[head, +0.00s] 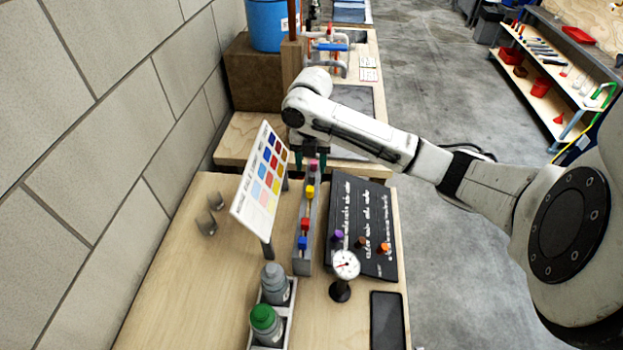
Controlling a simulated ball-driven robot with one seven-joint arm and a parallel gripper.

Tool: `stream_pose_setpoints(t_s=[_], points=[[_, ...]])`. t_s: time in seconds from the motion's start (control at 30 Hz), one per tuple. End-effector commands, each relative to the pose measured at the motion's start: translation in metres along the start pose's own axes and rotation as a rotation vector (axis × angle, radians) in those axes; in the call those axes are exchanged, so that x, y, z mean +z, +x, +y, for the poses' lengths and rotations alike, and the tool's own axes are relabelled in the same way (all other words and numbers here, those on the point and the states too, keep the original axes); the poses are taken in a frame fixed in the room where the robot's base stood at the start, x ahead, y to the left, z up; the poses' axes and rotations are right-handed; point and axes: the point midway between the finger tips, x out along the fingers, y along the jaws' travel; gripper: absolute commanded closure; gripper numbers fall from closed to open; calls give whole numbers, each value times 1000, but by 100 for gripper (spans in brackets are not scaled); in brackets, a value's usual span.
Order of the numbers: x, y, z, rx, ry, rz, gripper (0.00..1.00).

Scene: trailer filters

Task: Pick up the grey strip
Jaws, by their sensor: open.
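A long narrow grey strip (313,212) runs front to back on the wooden table. Small magenta, yellow, red and blue pieces sit along it. My gripper (310,160) is at the strip's far end, pointing down, with its dark green fingertips apart. The magenta piece shows just below and between the fingers. The arm's wrist hides part of the gripper, and I cannot tell whether the fingers touch anything.
A tilted colour chart (262,180) stands close left of the strip. A black board (372,215) with several coloured knobs lies right. A dial gauge (345,265) and a bottle rack (287,318) are nearer. A block wall (90,170) bounds the left.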

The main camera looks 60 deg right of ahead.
Motion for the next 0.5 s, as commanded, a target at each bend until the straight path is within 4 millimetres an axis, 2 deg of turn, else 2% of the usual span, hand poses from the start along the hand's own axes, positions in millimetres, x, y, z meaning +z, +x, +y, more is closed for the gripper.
stream_pose_setpoints(t_s=[0.2,0.5], points=[[0,29,-2,-2,2,4,49],[0,37,-2,0,0,1,49]])
